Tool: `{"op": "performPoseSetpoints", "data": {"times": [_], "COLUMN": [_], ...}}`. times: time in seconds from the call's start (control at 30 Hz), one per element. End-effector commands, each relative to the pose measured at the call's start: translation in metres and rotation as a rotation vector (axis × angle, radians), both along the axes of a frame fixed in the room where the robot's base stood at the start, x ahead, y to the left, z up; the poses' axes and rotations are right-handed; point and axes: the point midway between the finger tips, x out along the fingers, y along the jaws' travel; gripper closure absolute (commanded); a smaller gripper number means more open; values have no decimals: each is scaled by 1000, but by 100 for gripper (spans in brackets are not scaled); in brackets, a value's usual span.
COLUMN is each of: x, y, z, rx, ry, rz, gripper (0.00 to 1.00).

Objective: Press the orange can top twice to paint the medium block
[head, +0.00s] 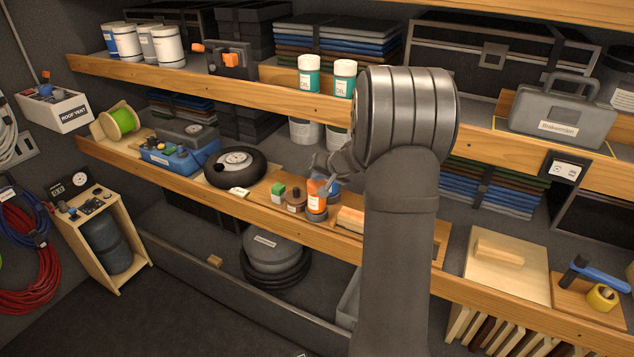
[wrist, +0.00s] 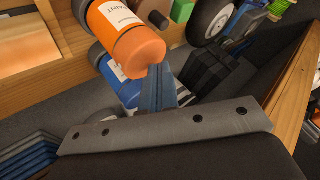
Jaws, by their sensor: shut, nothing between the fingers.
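The orange can (head: 316,198) stands on the middle shelf with a white label. In the wrist view the orange can (wrist: 120,35) fills the upper left, its orange end towards my gripper. My gripper (head: 320,168) is shut and empty, just above the can; in the wrist view the closed fingertips (wrist: 164,72) are at the edge of the orange end. I cannot tell whether they touch. A blue can (wrist: 112,76) is beside it, partly hidden. A green block (head: 278,190) stands left of the orange can. Which block is the medium one I cannot tell.
A brown round object (head: 296,199) sits between the green block and the can. A black wheel (head: 236,167) lies further left on the shelf. A wooden piece (head: 350,219) lies to the right. The upper shelf edge (head: 285,100) runs above; my arm hides part of the shelf.

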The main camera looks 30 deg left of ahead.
Motion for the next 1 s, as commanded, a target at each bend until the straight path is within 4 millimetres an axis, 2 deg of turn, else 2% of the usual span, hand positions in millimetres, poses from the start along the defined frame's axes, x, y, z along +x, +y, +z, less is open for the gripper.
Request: {"op": "performPoseSetpoints", "data": {"times": [0.23, 0.7, 1.0], "x": [0, 0, 0], "y": [0, 0, 0], "z": [6, 53, 60], "rx": [0, 1, 0], "ry": [-3, -2, -1], "rz": [0, 0, -1], "gripper": [100, 100, 100]}}
